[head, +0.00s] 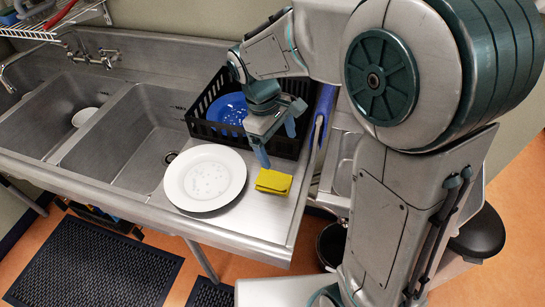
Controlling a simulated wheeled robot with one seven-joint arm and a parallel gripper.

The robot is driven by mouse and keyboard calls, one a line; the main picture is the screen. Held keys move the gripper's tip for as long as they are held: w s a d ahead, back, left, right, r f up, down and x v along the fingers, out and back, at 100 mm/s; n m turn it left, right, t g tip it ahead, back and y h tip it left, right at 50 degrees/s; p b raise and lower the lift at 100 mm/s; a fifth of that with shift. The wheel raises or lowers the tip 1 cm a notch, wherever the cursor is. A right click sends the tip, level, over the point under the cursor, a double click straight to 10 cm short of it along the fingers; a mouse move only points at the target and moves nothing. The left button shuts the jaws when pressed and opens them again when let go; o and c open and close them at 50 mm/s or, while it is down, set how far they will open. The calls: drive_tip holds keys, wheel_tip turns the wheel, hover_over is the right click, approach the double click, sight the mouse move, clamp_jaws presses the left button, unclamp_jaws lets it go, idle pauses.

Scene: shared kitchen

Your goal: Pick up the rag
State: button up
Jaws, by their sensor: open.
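The rag is likely the small yellow folded cloth (273,182) on the steel drainboard, just right of a white plate. My gripper (278,146) hangs above and behind it, over the front edge of the black crate. Its two fingers are spread apart and point down, with nothing between them. The fingers appear apart from the yellow cloth; the exact height gap cannot be told.
A white plate (205,178) lies left of the cloth. A black crate (205,128) holding a blue plate (229,108) stands behind. Steel sink basins (128,143) lie to the left. A blue object (322,118) stands right of the crate.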

drive_tip(key=w+a+f+n+h+p, duration=0.1)
drive_tip(key=w+a+n, duration=0.15)
drive_tip(key=a, duration=0.25)
drive_tip(key=n+p, duration=0.1)
approach(271, 175)
drive_tip(key=shift+g+h, duration=0.3)
drive_tip(key=shift+h, duration=0.1)
drive_tip(key=x, duration=0.5)
drive_tip(key=shift+w+f, duration=0.2)
drive_tip(key=shift+f, duration=0.1)
drive_tip(key=shift+p+x, duration=1)
drive_tip(key=shift+x, duration=1.7)
drive_tip(key=shift+a, duration=0.2)
drive_tip(key=c, duration=1.1)
